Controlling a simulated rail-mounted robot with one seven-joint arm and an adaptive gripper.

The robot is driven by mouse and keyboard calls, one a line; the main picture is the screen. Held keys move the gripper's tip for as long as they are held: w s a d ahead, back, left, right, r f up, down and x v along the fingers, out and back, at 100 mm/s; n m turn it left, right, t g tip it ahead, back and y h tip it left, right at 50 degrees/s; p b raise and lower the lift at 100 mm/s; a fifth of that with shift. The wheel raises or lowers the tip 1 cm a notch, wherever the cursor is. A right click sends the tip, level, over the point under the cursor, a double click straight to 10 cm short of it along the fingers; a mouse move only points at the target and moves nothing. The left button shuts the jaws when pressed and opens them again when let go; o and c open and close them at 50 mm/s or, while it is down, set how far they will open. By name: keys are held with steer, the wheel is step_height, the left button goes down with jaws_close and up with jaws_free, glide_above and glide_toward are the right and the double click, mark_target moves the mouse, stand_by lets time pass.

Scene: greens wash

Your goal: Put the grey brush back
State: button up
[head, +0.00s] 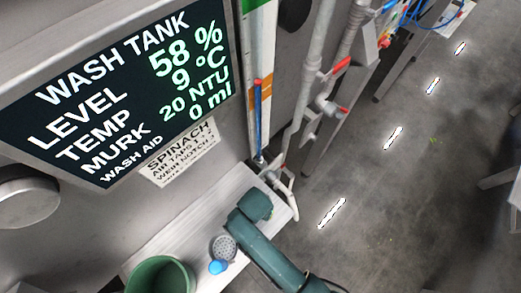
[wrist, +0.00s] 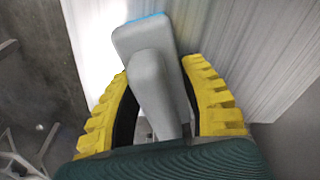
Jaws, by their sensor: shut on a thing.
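In the wrist view, my gripper (wrist: 165,115) has its ribbed yellow fingers shut on the grey brush (wrist: 152,75). The handle runs down between the fingers, and the wider flat head points away from me, with a thin blue edge at its far end. A pale, streaked surface (wrist: 230,45) lies behind the brush; I cannot tell whether the brush touches it. In the head view, my teal arm reaches over the pale ledge below the sign; the gripper and the brush are hidden there.
On the ledge (head: 205,210), a green tub (head: 160,274) stands at the front, beside a grey perforated round piece (head: 224,247) with a blue part (head: 218,267). White pipes (head: 300,110) with red handles stand beyond the ledge. A wash tank display (head: 125,95) hangs above. Open floor lies right.

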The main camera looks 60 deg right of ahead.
steer(key=o, duration=1.1)
steer(key=r, duration=0.4)
steer(key=a+r, duration=0.1)
steer(key=r, duration=0.7)
steer(key=shift+w+a, duration=0.1)
steer(key=shift+a, duration=0.05)
